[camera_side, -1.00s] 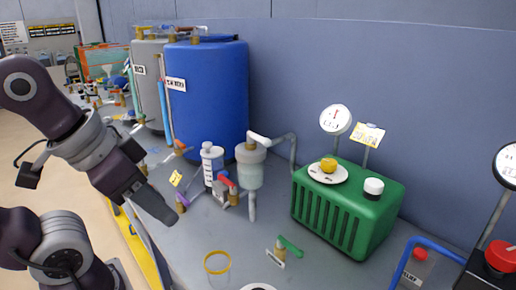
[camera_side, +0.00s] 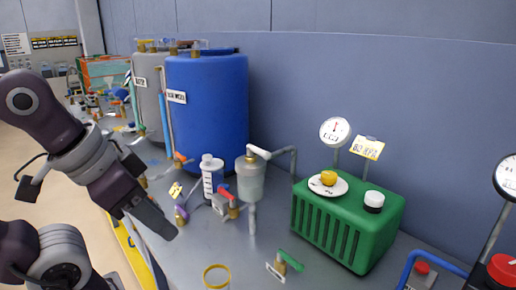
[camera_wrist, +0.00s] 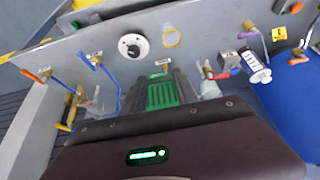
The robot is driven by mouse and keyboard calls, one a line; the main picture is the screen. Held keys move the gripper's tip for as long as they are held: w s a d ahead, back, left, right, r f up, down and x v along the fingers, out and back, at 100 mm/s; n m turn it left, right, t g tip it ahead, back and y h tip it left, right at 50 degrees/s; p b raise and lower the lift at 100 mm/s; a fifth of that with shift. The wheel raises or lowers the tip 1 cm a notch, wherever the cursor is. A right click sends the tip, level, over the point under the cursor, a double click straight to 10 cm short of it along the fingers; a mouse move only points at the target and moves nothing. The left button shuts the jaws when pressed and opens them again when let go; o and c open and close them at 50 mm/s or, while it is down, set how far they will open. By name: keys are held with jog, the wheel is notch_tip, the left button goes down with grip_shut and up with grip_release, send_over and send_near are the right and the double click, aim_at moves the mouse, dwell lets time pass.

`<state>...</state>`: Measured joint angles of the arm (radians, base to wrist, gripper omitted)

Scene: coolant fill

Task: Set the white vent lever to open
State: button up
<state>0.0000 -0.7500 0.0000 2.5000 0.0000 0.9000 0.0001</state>
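The white vent lever (camera_side: 258,152) sits on top of a clear reservoir (camera_side: 250,183) in the side view, its handle slanting down to the right, beside a grey pipe. I cannot make the lever out in the wrist view; the clear reservoir (camera_wrist: 209,88) shows there beyond my right finger. My gripper (camera_side: 165,227) is left of the reservoir in the side view, well apart from it and above the bench's front side. In the wrist view my gripper (camera_wrist: 162,92) has its dark fingers apart, with only a distant green box seen between them. It holds nothing.
A blue tank (camera_side: 207,105) stands behind the reservoir. A red-handled valve (camera_side: 224,196) and a white graduated cylinder (camera_side: 211,175) stand close to its left. The green box (camera_side: 345,228) with a gauge (camera_side: 335,131) is to the right. The bench (camera_side: 190,262) has bare space in front.

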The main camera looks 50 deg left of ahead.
jog(key=shift+o, duration=0.3)
notch_tip(320, 180, up, 6)
jog(key=n+g, duration=0.3)
jog(key=n, duration=1.5)
send_over(260, 150)
jog(key=s, duration=0.2)
jog(key=x, duration=0.6)
jog(key=shift+w+f, duration=0.25)
jog(key=shift+f, duration=0.3)
jog(key=shift+c, duration=0.5)
grip_shut()
